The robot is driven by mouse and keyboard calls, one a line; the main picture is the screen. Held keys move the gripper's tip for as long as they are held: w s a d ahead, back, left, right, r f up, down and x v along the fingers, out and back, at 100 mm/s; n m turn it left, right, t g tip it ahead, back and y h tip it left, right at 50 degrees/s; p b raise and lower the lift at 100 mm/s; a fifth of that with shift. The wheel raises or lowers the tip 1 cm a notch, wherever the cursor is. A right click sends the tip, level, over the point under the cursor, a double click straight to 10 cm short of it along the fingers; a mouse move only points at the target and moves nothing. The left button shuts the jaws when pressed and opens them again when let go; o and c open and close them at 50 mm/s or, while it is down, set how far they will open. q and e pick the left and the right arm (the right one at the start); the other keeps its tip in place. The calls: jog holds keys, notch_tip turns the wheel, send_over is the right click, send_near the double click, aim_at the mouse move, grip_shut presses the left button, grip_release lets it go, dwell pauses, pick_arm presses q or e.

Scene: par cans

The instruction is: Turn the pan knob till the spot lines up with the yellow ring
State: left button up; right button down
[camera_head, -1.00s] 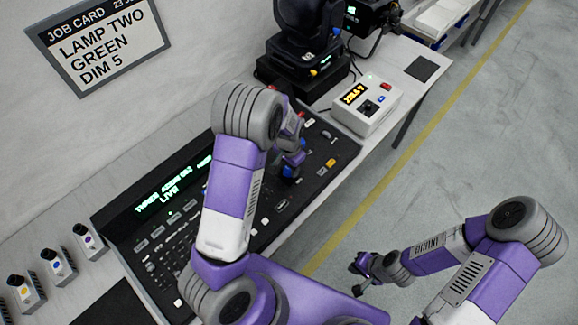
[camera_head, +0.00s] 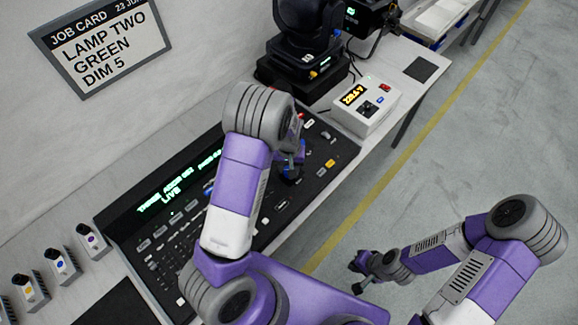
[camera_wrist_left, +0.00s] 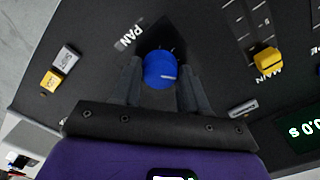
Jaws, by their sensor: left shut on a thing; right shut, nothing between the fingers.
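The pan knob (camera_wrist_left: 160,70) is a round blue knob beside the label PAN (camera_wrist_left: 124,38) on the black console (camera_head: 270,222). My left gripper (camera_wrist_left: 160,88) has a finger on each side of the knob and is shut on it. My right gripper (camera_head: 357,280) is shut and empty, out over the floor to the right of the table. The spot and the yellow ring are not visible in these views.
A black moving-head lamp (camera_head: 308,45) and a white box with a display (camera_head: 366,104) stand behind. Small knob boxes (camera_head: 62,263) stand at left. The floor at right is clear.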

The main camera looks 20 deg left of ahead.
pick_arm(q)
jog(key=shift+n, duration=0.4)
jog(key=o, duration=1.1)
jog(key=shift+c, duration=0.2)
jog(key=shift+r+p, duration=0.6)
jog(key=shift+r, duration=3.2)
